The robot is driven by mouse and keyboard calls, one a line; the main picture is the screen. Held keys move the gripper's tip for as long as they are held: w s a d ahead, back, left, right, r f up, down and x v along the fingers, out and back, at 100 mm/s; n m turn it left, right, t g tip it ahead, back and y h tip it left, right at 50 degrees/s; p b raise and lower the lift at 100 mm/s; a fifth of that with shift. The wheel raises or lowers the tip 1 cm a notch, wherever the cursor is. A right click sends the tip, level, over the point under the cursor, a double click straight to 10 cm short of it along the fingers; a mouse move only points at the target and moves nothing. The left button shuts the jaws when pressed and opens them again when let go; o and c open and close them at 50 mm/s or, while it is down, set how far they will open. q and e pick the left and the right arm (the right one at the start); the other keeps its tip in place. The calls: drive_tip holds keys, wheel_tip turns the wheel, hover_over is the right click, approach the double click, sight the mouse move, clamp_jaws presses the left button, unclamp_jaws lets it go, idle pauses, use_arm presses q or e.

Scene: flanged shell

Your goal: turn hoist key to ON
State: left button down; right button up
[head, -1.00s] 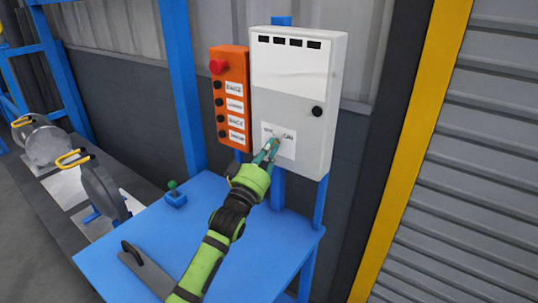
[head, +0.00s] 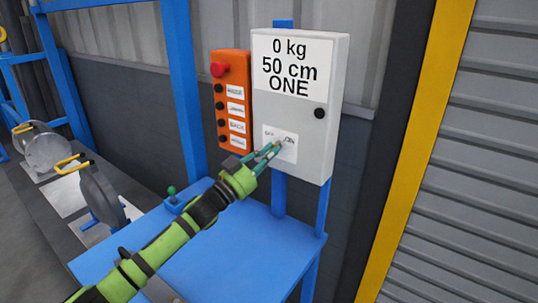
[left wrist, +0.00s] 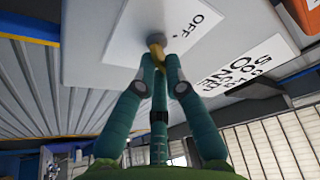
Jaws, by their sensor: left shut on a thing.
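The hoist key (left wrist: 156,40) is a small brass-coloured piece in a grey round lock on a white label plate (left wrist: 128,38). The plate reads OFF on one side in the left wrist view; in the head view the label plate (head: 287,152) is low on the grey control box (head: 262,105), and its lettering is partly covered. My left gripper (head: 272,150) reaches the plate from below left, its teal fingers shut on the key; the fingers also show in the left wrist view (left wrist: 162,64). The key's exact angle is hard to tell. My right gripper is not in view.
The box's display (head: 290,68) reads 0 kg, 50 cm, ONE. An orange button pendant (head: 231,103) with a red stop button hangs just left of the box. A blue table (head: 240,255) lies below, with a small green-knobbed lever (head: 172,192) at its back left.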

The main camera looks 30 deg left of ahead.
use_arm(q)
drive_tip(key=shift+m+g+h, duration=0.5)
drive_tip(key=shift+m+h, duration=0.1)
drive_tip(key=shift+m, duration=1.1)
drive_tip(key=shift+a+m, duration=0.1)
drive_tip(key=shift+m, duration=0.2)
drive_tip(key=c, duration=1.3)
unclamp_jaws()
drive_tip(key=v, duration=1.2)
